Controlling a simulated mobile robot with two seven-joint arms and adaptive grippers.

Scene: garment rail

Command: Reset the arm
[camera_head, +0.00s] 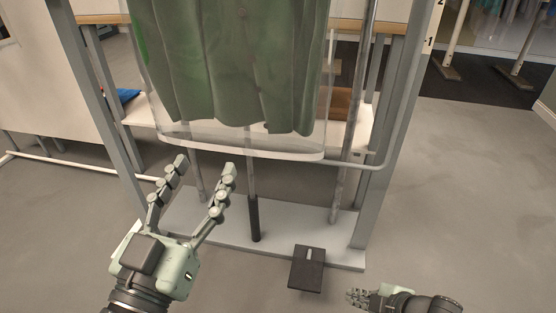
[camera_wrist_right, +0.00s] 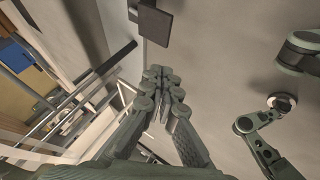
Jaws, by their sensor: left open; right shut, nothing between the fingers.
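My left gripper (camera_head: 204,166) is in the head view, in front of the garment rail's base. Its two fingers are spread and point up and away, with nothing between them. My right gripper (camera_head: 357,297) is low at the right of the head view, to the right of the dark pedal plate. In the right wrist view its fingers (camera_wrist_right: 163,80) are closed together and empty. A green garment (camera_head: 235,70) hangs in the rail frame behind a clear cover, above and beyond my left gripper. Its upper part is out of view. Neither gripper touches it.
The rail's grey post (camera_head: 392,120) and white base (camera_head: 335,240) stand ahead. A dark square pedal plate (camera_head: 307,270) juts from the base and also shows in the right wrist view (camera_wrist_right: 154,22). The floor (camera_head: 455,190) at the right is clear.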

